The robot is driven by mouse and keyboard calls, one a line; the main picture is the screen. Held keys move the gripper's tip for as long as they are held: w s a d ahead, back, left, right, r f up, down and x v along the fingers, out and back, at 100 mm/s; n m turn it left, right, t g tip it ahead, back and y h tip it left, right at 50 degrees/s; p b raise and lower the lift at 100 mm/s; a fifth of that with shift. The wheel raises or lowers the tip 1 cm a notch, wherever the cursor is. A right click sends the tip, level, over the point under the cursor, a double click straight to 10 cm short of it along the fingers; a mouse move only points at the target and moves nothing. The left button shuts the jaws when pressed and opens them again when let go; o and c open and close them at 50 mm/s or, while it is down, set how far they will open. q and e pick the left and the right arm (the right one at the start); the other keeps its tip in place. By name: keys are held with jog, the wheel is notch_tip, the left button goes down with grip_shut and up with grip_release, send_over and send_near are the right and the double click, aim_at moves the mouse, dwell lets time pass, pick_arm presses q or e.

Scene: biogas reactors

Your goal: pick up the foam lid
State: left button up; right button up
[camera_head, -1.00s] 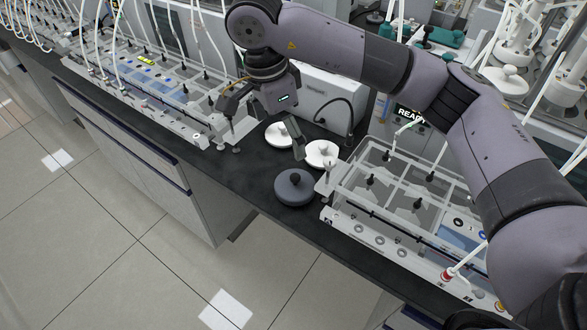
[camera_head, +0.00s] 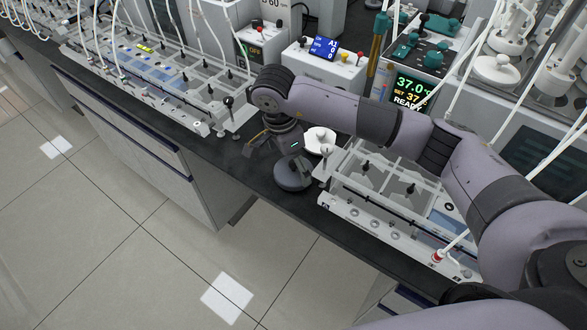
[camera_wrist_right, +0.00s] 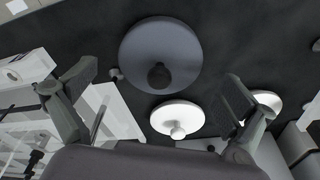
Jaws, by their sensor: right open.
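A dark grey round lid with a black knob (camera_head: 291,180) lies on the black bench near its front edge. A white round lid (camera_head: 318,141) lies just behind it. I cannot tell by look alone which is the foam lid. My right gripper (camera_head: 277,157) is over the grey lid, pointing down, and partly hides it. In the right wrist view, its fingers are spread wide and empty, with the grey lid (camera_wrist_right: 150,40) and its knob between and beyond them. That view also shows the white lid (camera_wrist_right: 178,112) and a second white lid (camera_wrist_right: 268,100). My left gripper is out of view.
A clear-framed reactor rack (camera_head: 375,215) stands close to the right of the lids. Another rack (camera_head: 170,90) with tubes stands to the left. Control boxes (camera_head: 322,70) and a display reading 37.0 (camera_head: 409,91) are behind. The bench strip left of the grey lid is clear.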

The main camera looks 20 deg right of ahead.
aim_at(293, 163)
jog(key=shift+d+f+p, duration=0.15)
jog(key=shift+d+f, duration=0.05)
jog(key=shift+f, duration=0.65)
jog(key=shift+d+f+p, duration=0.15)
jog(key=shift+f, duration=0.65)
jog(key=shift+w, duration=0.1)
jog(key=c, duration=1.1)
